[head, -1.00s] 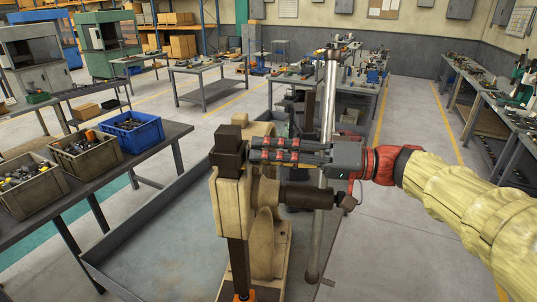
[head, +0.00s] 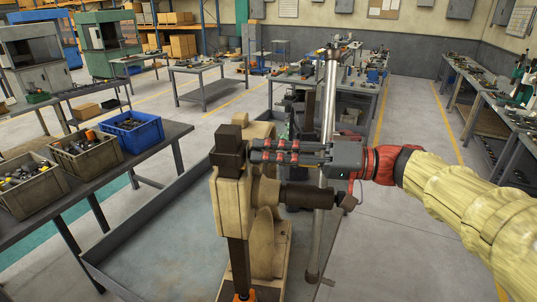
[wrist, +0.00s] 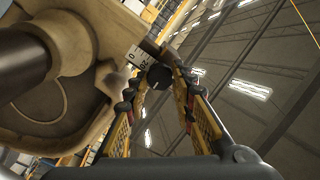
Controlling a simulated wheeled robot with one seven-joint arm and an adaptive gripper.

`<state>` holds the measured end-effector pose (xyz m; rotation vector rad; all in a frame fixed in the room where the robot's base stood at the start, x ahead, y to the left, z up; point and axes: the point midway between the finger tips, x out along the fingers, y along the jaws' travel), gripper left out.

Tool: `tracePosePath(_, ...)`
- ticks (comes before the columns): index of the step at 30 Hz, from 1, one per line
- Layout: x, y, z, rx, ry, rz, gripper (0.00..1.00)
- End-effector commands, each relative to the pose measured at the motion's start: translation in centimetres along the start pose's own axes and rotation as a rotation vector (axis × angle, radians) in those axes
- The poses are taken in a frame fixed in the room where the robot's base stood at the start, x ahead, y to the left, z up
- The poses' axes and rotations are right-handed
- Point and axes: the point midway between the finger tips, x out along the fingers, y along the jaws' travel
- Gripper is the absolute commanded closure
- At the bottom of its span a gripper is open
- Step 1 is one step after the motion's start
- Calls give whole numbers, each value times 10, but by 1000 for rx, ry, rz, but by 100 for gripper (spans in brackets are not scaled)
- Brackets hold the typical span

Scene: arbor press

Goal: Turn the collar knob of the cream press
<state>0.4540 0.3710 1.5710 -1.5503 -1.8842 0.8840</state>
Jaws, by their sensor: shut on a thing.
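The cream press (head: 231,200) stands in front of me with a dark ram and a long steel bar (head: 330,100) through its dark shaft. In the wrist view its cream body (wrist: 85,40) fills the left side. A pale collar with number marks (wrist: 136,56) shows there, with a small dark round knob (wrist: 158,75) beside it. My gripper (head: 268,150) reaches in from the right, behind the press head. In the wrist view my gripper (wrist: 156,80) has its fingertips closed in on the knob from both sides. The knob is hidden in the head view.
A side table (head: 150,150) on the left bears bins of parts, including a blue bin (head: 133,131). Open floor (head: 400,250) lies to the right.

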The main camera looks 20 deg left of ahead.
Motion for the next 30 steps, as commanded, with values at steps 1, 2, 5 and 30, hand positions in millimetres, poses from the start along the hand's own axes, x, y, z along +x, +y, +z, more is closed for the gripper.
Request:
tracePosePath(1,0,0,0,12,0,0,100)
tracePosePath(2,0,0,0,22,0,0,100)
tracePosePath(5,0,0,0,69,0,0,100)
tracePosePath(30,0,0,-2,824,1,0,100)
